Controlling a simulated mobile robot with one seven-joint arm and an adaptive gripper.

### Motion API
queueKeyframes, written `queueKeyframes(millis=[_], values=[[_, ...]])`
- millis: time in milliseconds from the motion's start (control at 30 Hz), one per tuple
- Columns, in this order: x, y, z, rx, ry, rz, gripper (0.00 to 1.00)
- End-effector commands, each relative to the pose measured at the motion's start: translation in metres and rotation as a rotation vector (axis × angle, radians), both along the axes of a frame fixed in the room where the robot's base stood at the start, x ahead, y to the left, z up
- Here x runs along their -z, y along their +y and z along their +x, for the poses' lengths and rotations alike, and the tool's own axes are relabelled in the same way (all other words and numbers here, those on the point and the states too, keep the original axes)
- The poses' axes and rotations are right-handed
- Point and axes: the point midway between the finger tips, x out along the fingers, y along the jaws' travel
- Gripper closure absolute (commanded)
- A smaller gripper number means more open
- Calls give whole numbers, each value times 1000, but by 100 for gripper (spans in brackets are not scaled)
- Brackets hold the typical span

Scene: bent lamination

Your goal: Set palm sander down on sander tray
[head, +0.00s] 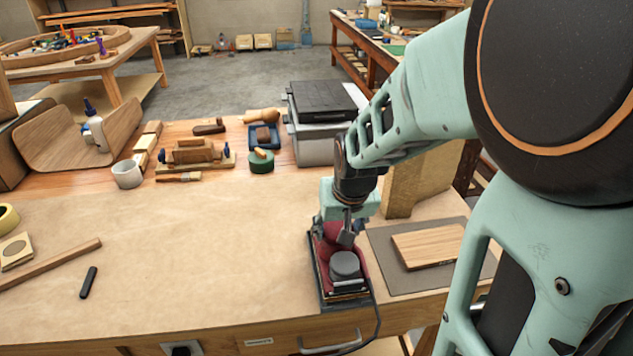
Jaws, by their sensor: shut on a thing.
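The palm sander (346,266), dark red with a black round cap and a dark base, is near the front edge of the workbench, right of centre. A dark, flat tray edge (318,284) shows around and under it, which looks like the sander tray. The sander sits over this tray; I cannot tell whether its base fully touches it. My gripper (346,232) comes down from above and is shut on the sander's upper rear part. My gripper and the sander's body hide most of the tray. A black cord runs off the bench's front edge.
A grey mat (400,284) with a wooden board (428,246) lies right of the sander. A wooden block (410,188) and grey case (314,146) stand behind. The brown paper (200,250) to the left is mostly clear.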

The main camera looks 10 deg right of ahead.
Motion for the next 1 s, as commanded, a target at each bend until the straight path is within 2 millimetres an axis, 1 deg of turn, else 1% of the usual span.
queueKeyframes(millis=[1000], values=[[11, 0, 2, 0, -7, 0, 88]])
